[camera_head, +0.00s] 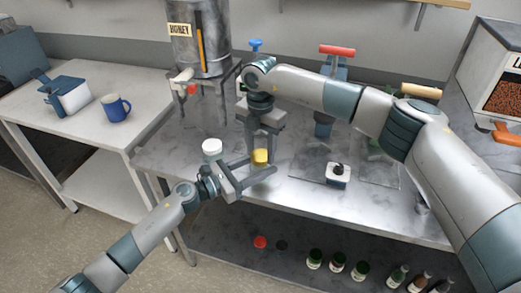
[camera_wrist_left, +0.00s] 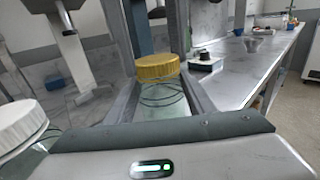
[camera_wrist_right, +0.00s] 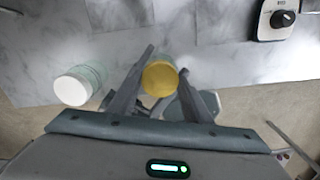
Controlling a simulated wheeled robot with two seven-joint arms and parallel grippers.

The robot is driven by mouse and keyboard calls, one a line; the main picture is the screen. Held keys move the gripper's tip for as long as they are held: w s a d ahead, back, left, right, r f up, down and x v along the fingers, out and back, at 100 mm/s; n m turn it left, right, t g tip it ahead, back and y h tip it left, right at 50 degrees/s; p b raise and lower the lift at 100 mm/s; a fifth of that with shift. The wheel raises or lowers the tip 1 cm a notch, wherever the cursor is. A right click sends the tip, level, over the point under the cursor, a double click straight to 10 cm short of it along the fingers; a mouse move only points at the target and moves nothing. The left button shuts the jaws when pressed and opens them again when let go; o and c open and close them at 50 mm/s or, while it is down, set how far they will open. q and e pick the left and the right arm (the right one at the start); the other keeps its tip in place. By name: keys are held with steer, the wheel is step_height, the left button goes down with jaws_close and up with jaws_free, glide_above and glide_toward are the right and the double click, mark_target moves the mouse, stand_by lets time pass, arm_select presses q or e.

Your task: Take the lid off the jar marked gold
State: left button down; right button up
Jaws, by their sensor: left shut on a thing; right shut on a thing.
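The jar with the gold lid (camera_head: 260,156) stands between my two grippers at the table's front edge. In the left wrist view its clear glass body (camera_wrist_left: 160,101) shows below the ribbed gold lid (camera_wrist_left: 157,67), and the lid sits on the jar. My left gripper (camera_head: 262,168) comes from the lower left and is shut on the jar's body. My right gripper (camera_head: 262,148) points down from above and is shut on the gold lid (camera_wrist_right: 160,79). Any marking on the jar is not readable.
A white-lidded jar (camera_head: 212,147) stands close to the left, near my left gripper. A honey dispenser (camera_head: 200,40) is behind. A small white device (camera_head: 338,175) with a black knob is to the right. Several bottles (camera_head: 337,262) stand on the lower shelf.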

steer(key=n, duration=1.8)
arm_select(q)
steer(key=shift+s, duration=0.1)
arm_select(e)
steer(key=n, duration=0.7)
steer(key=shift+r, duration=0.1)
steer(key=n, duration=0.4)
steer(key=shift+n, duration=0.4)
steer(key=n, duration=0.8)
steer(key=shift+n, duration=0.4)
steer(key=n, duration=0.5)
